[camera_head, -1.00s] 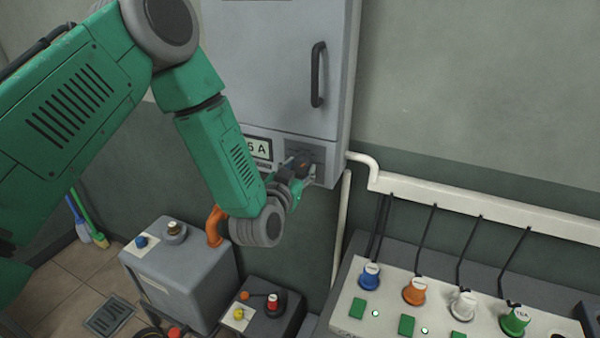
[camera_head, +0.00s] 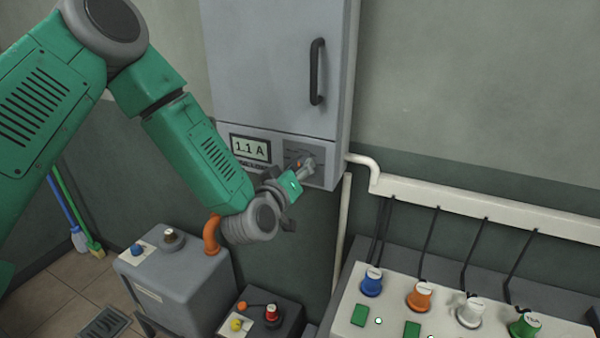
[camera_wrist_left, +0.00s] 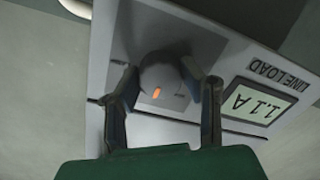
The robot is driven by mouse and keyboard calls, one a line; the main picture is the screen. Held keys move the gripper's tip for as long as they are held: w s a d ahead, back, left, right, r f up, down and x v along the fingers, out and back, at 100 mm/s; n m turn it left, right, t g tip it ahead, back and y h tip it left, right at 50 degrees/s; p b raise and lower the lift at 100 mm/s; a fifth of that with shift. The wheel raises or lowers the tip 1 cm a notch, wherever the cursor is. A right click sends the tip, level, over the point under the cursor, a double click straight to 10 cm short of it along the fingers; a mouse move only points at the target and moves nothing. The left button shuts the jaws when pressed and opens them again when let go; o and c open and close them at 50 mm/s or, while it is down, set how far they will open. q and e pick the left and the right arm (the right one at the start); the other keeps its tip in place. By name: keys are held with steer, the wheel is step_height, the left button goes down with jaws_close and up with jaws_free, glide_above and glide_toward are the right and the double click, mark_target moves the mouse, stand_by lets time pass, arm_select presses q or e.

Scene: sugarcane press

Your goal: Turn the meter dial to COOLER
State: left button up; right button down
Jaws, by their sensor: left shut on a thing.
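The meter dial (camera_head: 308,164) is a grey knob on a dark plate at the lower right of the wall cabinet. In the left wrist view the dial (camera_wrist_left: 160,80) is round and grey with an orange mark, and it sits between the fingers of my left gripper (camera_wrist_left: 164,92). My left gripper (camera_head: 300,172) is shut on the dial in the head view too. The meter display (camera_head: 250,149) left of it reads 1.1 A; it also shows upside down in the wrist view (camera_wrist_left: 258,103) beside the words LINE LOAD. The dial's position labels are not readable. My right gripper is not in view.
The grey cabinet (camera_head: 270,70) has a black handle (camera_head: 317,72). A control panel with blue (camera_head: 372,282), orange (camera_head: 419,295), white (camera_head: 470,313) and green (camera_head: 525,325) knobs stands at the lower right. A grey tank (camera_head: 180,285) with an orange pipe stands below my left arm.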

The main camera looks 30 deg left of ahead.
arm_select(q)
steer(key=shift+w+a+r, duration=0.1)
steer(key=shift+r, duration=0.15)
steer(key=o, duration=0.9)
steer(key=shift+o, duration=1.3)
steer(key=shift+f, duration=0.15)
steer(key=shift+a, duration=0.1)
steer(key=shift+s, duration=0.25)
steer(key=s, duration=1.1)
steer(key=shift+s+d+r, duration=0.15)
steer(key=shift+d+r, duration=0.1)
steer(key=shift+d, duration=0.15)
